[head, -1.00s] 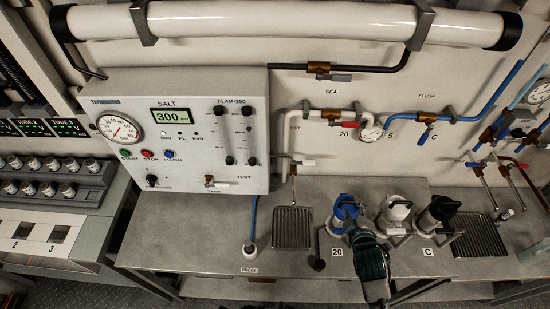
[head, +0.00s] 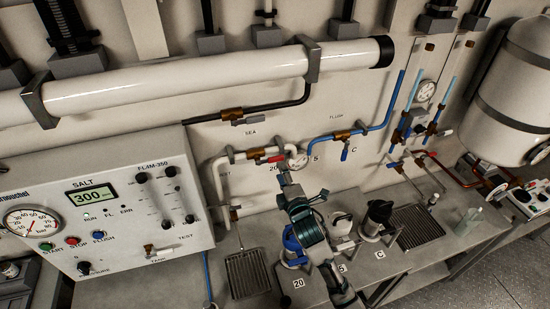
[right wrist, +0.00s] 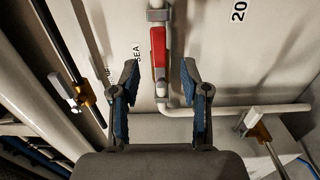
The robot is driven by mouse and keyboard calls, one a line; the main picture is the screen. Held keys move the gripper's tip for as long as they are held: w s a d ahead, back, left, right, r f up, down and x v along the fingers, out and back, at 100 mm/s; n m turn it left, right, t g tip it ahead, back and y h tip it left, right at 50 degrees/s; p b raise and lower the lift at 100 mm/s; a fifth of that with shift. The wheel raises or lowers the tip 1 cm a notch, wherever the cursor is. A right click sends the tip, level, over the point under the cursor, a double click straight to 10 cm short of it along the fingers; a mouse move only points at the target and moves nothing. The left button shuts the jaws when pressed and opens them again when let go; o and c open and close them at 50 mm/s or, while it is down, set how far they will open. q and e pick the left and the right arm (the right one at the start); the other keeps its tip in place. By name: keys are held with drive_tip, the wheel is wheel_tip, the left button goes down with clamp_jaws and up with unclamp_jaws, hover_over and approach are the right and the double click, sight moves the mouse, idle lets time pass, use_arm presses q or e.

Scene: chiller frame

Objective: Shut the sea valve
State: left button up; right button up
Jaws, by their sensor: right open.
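The sea valve (head: 232,114) is a brass body on the dark pipe on the wall, with the SEA label below it. Its grey lever (head: 246,121) lies roughly along the pipe. In the right wrist view the brass valve with a pale lever on the dark pipe at the left (right wrist: 87,96) seems to be it. My right gripper (head: 284,178) is open and empty, below and to the right of the sea valve, apart from it. In the right wrist view its fingers (right wrist: 158,92) frame a white pipe with a red lever. My left gripper is out of view.
A blue-lever valve (head: 344,154) is to the right. The salt panel (head: 110,200) juts out at the left; a white cylinder (head: 200,80) runs above.

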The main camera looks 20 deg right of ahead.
sight(277, 161)
drive_tip(key=w, duration=0.6)
drive_tip(key=shift+w+p, duration=0.1)
drive_tip(key=shift+p, duration=0.2)
drive_tip(key=shift+w+d, duration=0.15)
drive_tip(key=shift+w, duration=0.35)
drive_tip(key=shift+f, duration=0.1)
clamp_jaws()
